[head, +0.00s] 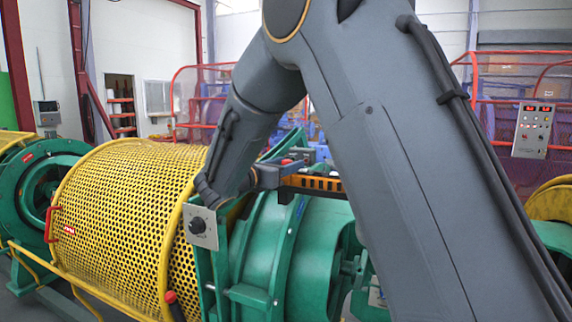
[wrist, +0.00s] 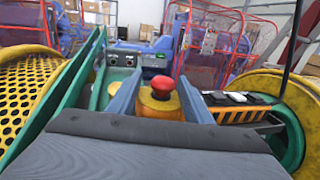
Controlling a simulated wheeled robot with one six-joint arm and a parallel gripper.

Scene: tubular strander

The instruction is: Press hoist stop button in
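In the wrist view, a red mushroom button (wrist: 162,85) sits on top of a yellow round housing (wrist: 158,105), and it looks raised. I take it to be the hoist stop button. My gripper (wrist: 157,88) has its two grey fingers apart, one on each side of the button and housing. Nothing shows clamped between them, and I cannot tell whether they touch the housing. In the head view, my gripper (head: 268,177) is at the orange pendant body (head: 313,184) above the green machine. The lower part of the housing is hidden by my wrist.
A row of black and white push buttons (wrist: 236,98) lies right of the gripper. Green plates (wrist: 85,85) stand close on the left. A yellow perforated guard drum (head: 130,215) fills the left. A grey control panel (head: 533,130) stands at the far right.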

